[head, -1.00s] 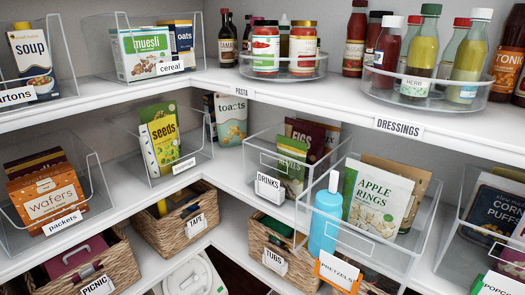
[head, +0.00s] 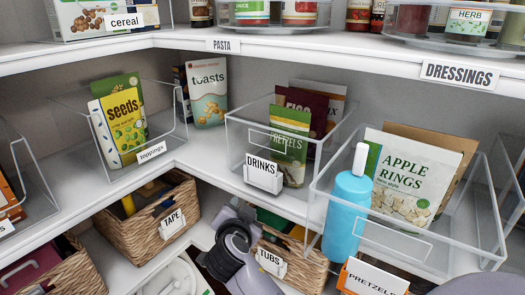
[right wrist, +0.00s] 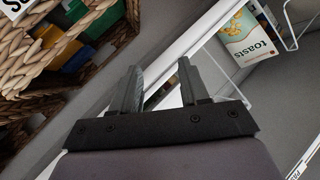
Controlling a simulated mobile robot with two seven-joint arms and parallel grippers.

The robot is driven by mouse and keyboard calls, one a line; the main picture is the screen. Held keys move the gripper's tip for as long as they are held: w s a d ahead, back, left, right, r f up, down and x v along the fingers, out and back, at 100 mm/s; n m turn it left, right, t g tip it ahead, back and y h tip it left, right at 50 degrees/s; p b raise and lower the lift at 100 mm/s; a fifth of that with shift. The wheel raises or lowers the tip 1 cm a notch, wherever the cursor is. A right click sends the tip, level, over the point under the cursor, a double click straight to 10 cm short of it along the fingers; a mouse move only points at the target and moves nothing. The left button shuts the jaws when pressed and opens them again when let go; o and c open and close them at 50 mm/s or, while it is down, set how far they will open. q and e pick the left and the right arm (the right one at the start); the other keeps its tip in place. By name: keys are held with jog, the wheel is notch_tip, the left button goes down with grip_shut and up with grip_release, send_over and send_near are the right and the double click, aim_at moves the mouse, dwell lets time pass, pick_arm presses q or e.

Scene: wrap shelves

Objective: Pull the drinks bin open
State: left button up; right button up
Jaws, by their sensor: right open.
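The drinks bin is a clear open-topped bin with a white DRINKS label (head: 264,175) on its front, on the middle shelf in the head view. It holds a green pretzels bag (head: 289,145) and a dark red bag. A rectangular handle outline (head: 266,138) shows on its front wall above the label. My right arm is low in the head view, below the bin and in front of the lower shelf. My right gripper (right wrist: 158,88) shows in the right wrist view with its two fingers apart and nothing between them. My left gripper is out of view.
A clear bin with an apple rings bag (head: 408,178) stands right of the drinks bin; a blue bottle (head: 346,212) is at its left front. A toasts carton (head: 207,92) and a seeds bin (head: 118,125) are left. Wicker baskets (head: 150,225) sit below.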

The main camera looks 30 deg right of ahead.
jog(key=r+m+h+b, duration=0.1)
jog(key=r+m, duration=0.2)
jog(key=w+r+m+g+h+b, duration=0.1)
jog(key=r+m+h, duration=0.1)
jog(key=r+m, duration=0.1)
jog(key=r+m+h+b, duration=0.1)
jog(key=r+m+h, duration=0.1)
jog(key=r+m, duration=0.1)
jog(key=shift+w+d+r+g+b, duration=0.25)
jog(key=shift+d+r+g+b, duration=0.05)
jog(key=shift+d+r, duration=0.1)
jog(key=m+g+h+b, duration=0.2)
jog(key=m+g+h, duration=0.1)
jog(key=m, duration=0.5)
send_near(267, 131)
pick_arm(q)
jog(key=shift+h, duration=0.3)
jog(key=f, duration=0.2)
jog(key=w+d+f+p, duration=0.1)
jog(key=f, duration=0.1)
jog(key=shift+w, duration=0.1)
pick_arm(e)
jog(key=x, duration=0.8)
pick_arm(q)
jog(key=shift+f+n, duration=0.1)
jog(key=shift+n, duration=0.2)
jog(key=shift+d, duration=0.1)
pick_arm(e)
grip_shut()
